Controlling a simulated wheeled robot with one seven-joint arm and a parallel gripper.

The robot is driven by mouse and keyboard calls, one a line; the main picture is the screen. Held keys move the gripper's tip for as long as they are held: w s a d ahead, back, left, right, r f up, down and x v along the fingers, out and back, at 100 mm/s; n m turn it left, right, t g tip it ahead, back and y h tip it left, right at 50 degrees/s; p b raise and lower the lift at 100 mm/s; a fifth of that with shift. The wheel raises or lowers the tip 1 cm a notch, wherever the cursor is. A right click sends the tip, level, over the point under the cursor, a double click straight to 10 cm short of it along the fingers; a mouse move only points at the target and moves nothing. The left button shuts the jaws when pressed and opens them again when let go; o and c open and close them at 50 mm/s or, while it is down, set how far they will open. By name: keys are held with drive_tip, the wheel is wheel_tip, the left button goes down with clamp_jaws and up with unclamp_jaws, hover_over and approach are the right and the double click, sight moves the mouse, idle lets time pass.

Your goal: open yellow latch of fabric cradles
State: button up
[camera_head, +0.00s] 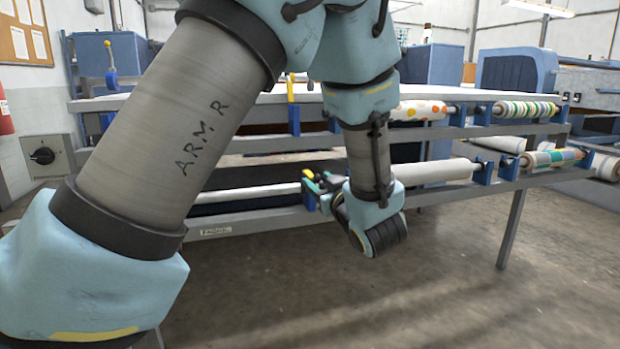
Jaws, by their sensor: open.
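Fabric rolls rest in blue cradles on two grey rails of a press frame. My gripper (318,184) is at the lower rail, left of the middle, and is open. It is beside a lower blue cradle (308,198) with a small yellow latch (308,174) at its top. My wrist partly hides this spot, so I cannot tell whether the fingers touch the latch. On the upper rail, a tall yellow latch (291,92) stands upright above another blue cradle (294,118).
A plain white roll (435,172) lies right of my wrist on the lower rail, and a thin white roll (250,194) lies left. Patterned rolls, one dotted (418,110) and one striped (528,109), are above. The floor in front is clear. A wall switch box (45,157) is at left.

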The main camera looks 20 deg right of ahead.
sight(312, 176)
drive_tip(key=shift+w+d, duration=0.1)
drive_tip(key=shift+w, duration=2.65)
drive_tip(key=shift+c, duration=0.3)
clamp_jaws()
drive_tip(key=shift+f, duration=0.15)
